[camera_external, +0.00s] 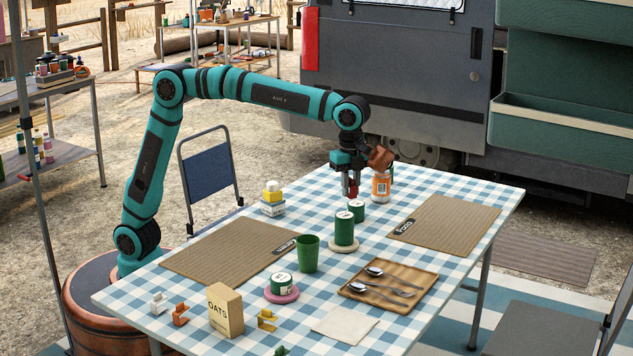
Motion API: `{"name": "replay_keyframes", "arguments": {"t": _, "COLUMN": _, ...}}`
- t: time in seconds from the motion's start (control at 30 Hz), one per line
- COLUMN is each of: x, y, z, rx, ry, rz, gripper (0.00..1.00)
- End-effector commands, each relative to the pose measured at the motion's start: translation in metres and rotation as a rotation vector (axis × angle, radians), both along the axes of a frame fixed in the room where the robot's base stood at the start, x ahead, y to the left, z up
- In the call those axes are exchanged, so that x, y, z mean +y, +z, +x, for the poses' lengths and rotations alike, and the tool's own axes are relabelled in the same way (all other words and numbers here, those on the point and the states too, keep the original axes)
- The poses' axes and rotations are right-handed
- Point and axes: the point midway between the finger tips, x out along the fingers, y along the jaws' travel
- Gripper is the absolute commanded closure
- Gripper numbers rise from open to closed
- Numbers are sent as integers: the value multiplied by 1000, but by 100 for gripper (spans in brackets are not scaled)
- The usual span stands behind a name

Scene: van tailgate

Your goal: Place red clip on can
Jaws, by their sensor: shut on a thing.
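My gripper (349,186) points down over the far middle of the checked table. It is shut on the small red clip (354,192), which shows between and beside the fingers. Just below is a green can with a pale lid (356,211); whether the clip touches it I cannot tell. A taller green can (344,232) stands nearer on a round pale coaster (343,246). A short green can (281,285) stands on a pink coaster (281,296) toward the front.
A jar with an orange label (381,187) stands close right of my gripper. A green cup (307,254), an oats box (225,311), a wooden tray with cutlery (388,298), and two brown mats (229,249) (447,223) share the table. White, orange and yellow clips lie near the front.

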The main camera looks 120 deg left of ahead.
Motion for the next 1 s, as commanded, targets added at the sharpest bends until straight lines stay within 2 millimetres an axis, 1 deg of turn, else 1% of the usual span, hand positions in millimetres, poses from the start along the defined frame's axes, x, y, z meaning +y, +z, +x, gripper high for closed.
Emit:
{"name": "replay_keyframes", "arguments": {"t": 0.03, "x": 24, "y": 1, "z": 1, "rx": 0, "ry": 33, "rz": 0, "gripper": 100}}
{"name": "replay_keyframes", "arguments": {"t": 0.07, "x": 36, "y": 2, "z": 1, "rx": 1, "ry": 50, "rz": 0, "gripper": 100}}
{"name": "replay_keyframes", "arguments": {"t": 0.1, "x": 52, "y": 4, "z": 1, "rx": 0, "ry": 74, "rz": 0, "gripper": 100}}
{"name": "replay_keyframes", "arguments": {"t": 0.17, "x": 77, "y": 5, "z": 0, "rx": 0, "ry": 109, "rz": 0, "gripper": 100}}
{"name": "replay_keyframes", "arguments": {"t": 0.2, "x": 93, "y": 7, "z": -1, "rx": 0, "ry": 132, "rz": 0, "gripper": 100}}
{"name": "replay_keyframes", "arguments": {"t": 0.27, "x": 117, "y": 8, "z": -3, "rx": 0, "ry": 167, "rz": 0, "gripper": 100}}
{"name": "replay_keyframes", "arguments": {"t": 0.3, "x": 134, "y": 10, "z": -6, "rx": 0, "ry": 190, "rz": 0, "gripper": 100}}
{"name": "replay_keyframes", "arguments": {"t": 0.37, "x": 159, "y": 11, "z": -9, "rx": 1, "ry": 224, "rz": 0, "gripper": 100}}
{"name": "replay_keyframes", "arguments": {"t": 0.4, "x": 176, "y": 12, "z": -12, "rx": 0, "ry": 247, "rz": 0, "gripper": 100}}
{"name": "replay_keyframes", "arguments": {"t": 0.47, "x": 200, "y": 14, "z": -17, "rx": 0, "ry": 282, "rz": 0, "gripper": 100}}
{"name": "replay_keyframes", "arguments": {"t": 0.5, "x": 217, "y": 15, "z": -21, "rx": 0, "ry": 305, "rz": 0, "gripper": 100}}
{"name": "replay_keyframes", "arguments": {"t": 0.57, "x": 241, "y": 16, "z": -28, "rx": 1, "ry": 340, "rz": 0, "gripper": 100}}
{"name": "replay_keyframes", "arguments": {"t": 0.6, "x": 258, "y": 18, "z": -33, "rx": 0, "ry": 364, "rz": 0, "gripper": 100}}
{"name": "replay_keyframes", "arguments": {"t": 0.67, "x": 282, "y": 19, "z": -41, "rx": 0, "ry": 398, "rz": 0, "gripper": 100}}
{"name": "replay_keyframes", "arguments": {"t": 0.7, "x": 298, "y": 19, "z": -47, "rx": 0, "ry": 420, "rz": 0, "gripper": 100}}
{"name": "replay_keyframes", "arguments": {"t": 0.77, "x": 321, "y": 21, "z": -56, "rx": 1, "ry": 453, "rz": 0, "gripper": 100}}
{"name": "replay_keyframes", "arguments": {"t": 0.8, "x": 335, "y": 22, "z": -62, "rx": 0, "ry": 474, "rz": 0, "gripper": 100}}
{"name": "replay_keyframes", "arguments": {"t": 0.9, "x": 365, "y": 23, "z": -76, "rx": 0, "ry": 517, "rz": 0, "gripper": 100}}
{"name": "replay_keyframes", "arguments": {"t": 1.0, "x": 387, "y": 24, "z": -88, "rx": 0, "ry": 550, "rz": 0, "gripper": 100}}
